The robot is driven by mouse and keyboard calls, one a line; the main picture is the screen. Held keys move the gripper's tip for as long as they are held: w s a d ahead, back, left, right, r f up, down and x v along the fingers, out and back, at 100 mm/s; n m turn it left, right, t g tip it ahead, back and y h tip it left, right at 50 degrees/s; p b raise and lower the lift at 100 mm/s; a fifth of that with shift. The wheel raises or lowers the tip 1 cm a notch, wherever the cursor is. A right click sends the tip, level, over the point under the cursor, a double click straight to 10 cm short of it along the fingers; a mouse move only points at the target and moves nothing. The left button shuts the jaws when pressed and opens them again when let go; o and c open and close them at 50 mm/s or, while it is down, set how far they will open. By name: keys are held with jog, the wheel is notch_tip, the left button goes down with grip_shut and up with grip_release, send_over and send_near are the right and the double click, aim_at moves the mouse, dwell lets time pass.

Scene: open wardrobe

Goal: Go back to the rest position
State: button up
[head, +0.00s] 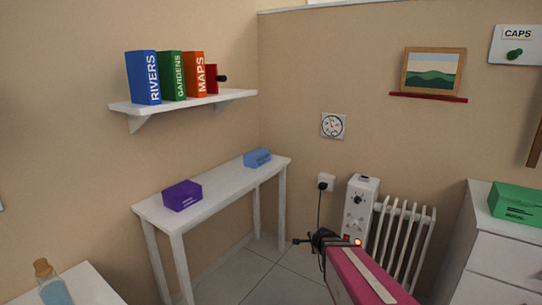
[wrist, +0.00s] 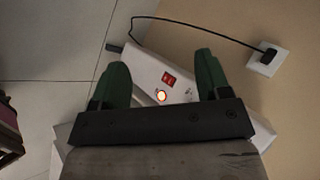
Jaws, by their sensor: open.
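My gripper (head: 322,240) is at the lower middle of the head view, at the end of my pink arm, in front of the white radiator heater (head: 407,232). In the wrist view my gripper (wrist: 163,76) shows two green fingers spread apart with nothing held between them. The heater's control end (wrist: 152,62) shows beyond and between the fingers, with a red switch (wrist: 169,79) and a glowing orange light (wrist: 161,97). I cannot tell the exact gap between the fingertips and the heater. In the head view the light also glows, partly beside my gripper.
The heater's cord runs to a wall socket (head: 326,182). A white table (head: 222,190) at left bears a purple box (head: 182,195) and a blue box (head: 257,158). A shelf (head: 180,104) holds books. A white drawer unit (head: 496,262) with a green box (head: 516,203) stands right.

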jog(key=s+r+n+g, duration=0.2)
jog(key=s+n+g, duration=0.2)
jog(key=s+n, duration=0.3)
jog(key=s+r+n+g+h, duration=0.1)
jog(key=s+n+g, duration=0.3)
jog(key=s+n, duration=0.4)
jog(key=s+r, duration=0.1)
jog(key=s, duration=0.2)
jog(key=shift+a+g, duration=0.15)
jog(key=shift+g, duration=0.25)
